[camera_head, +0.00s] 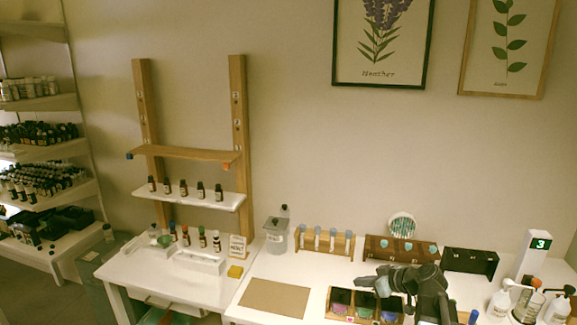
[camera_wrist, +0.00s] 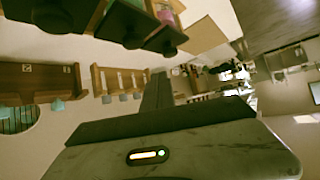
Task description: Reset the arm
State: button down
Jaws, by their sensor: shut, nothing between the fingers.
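My gripper (camera_head: 362,282) shows in the head view at the right end of the white table, above a wooden tray (camera_head: 345,318) with dark compartments. Its dark fingers point left and hold nothing. In the wrist view my gripper (camera_wrist: 158,88) reaches away from the camera with its fingers together. The dark compartments (camera_wrist: 125,22) show at the top of the wrist view, apart from the fingers. My arm hides part of the tray in the head view.
A wooden vial rack (camera_head: 325,241) and a dark wooden rack (camera_head: 385,250) stand behind my gripper. A black box (camera_head: 470,262) and white bottles (camera_head: 497,305) are to the right. A flat brown mat (camera_head: 275,298) lies left of the tray, with bare table around it.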

jog(key=s+a+f+g+h, duration=0.1)
jog(key=s+a+f+g, duration=0.25)
jog(key=a, duration=0.55)
jog(key=s+a+f+g+h, duration=0.15)
jog(key=s+a+f, duration=0.25)
jog(key=a, duration=0.5)
jog(key=s+d+f+m+g+h, duration=0.2)
jog(key=s+d+m+g+h, duration=0.1)
jog(key=s+d+m, duration=0.4)
jog(key=shift+s+f+g+h, duration=0.35)
jog(key=shift+f+g+h, duration=0.05)
jog(key=shift+h, duration=0.25)
jog(key=shift+d, duration=0.1)
